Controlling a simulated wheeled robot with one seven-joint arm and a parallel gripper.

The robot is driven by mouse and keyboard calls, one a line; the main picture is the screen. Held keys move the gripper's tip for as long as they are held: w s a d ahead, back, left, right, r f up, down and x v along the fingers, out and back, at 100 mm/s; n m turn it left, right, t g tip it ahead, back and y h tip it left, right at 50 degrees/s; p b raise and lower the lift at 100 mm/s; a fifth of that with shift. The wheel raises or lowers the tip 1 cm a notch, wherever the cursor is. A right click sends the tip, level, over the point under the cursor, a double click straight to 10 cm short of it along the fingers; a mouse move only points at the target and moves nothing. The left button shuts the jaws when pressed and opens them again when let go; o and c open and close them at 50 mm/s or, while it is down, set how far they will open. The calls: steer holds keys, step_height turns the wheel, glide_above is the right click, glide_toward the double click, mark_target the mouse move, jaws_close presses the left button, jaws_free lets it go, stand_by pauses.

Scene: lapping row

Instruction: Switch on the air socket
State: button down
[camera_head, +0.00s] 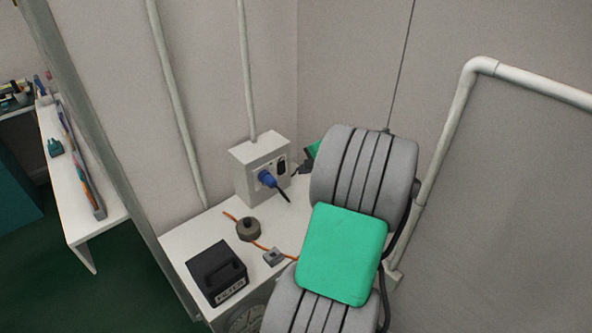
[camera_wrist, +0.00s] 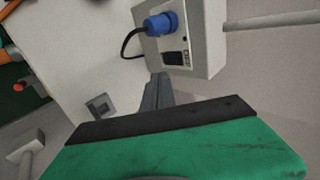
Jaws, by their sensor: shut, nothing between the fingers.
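The air socket is a pale grey box (camera_head: 250,172) against the wall at the back of a white-topped unit. A blue plug (camera_head: 267,179) with a dark cable sits in its front, and a black rocker switch (camera_head: 281,164) is to the right of the plug. In the wrist view the box (camera_wrist: 207,45), blue plug (camera_wrist: 160,24) and black switch (camera_wrist: 174,58) show at the top. My gripper (camera_wrist: 157,80) is shut and empty, its tips just short of the switch; contact is not clear. In the head view my gripper (camera_head: 301,168) is partly hidden behind my arm, right of the box.
On the white top (camera_head: 190,237) lie a black box with lettering (camera_head: 217,272), a round brown-grey piece (camera_head: 248,229), an orange cord and a small grey block (camera_head: 273,257). Pipes run up the wall. A white bench (camera_head: 75,190) with tools stands at left.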

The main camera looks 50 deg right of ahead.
steer(key=v, duration=0.4)
steer(key=shift+s+r, duration=0.15)
steer(key=shift+r, duration=0.05)
steer(key=w+a+n+g+y, duration=0.3)
steer(key=a+n, duration=0.7)
steer(key=a, duration=1.5)
steer(key=s+a+n, duration=0.1)
steer(key=a, duration=0.2)
steer(key=s+a+n+g+h, duration=0.1)
steer(key=s+a+n, duration=0.1)
steer(key=a, duration=0.1)
steer(key=s+a+n+g, duration=0.1)
steer(key=a+n, duration=0.1)
steer(key=a, duration=0.2)
steer(key=shift+s+f+h, duration=0.1)
steer(key=shift+s+h, duration=0.3)
steer(key=s+a+f+n+g, duration=0.1)
steer(key=s+a+n, duration=0.3)
steer(key=s, duration=0.1)
steer(key=shift+s+h, duration=0.25)
steer(key=shift+h, duration=0.05)
steer(key=shift+d, duration=0.1)
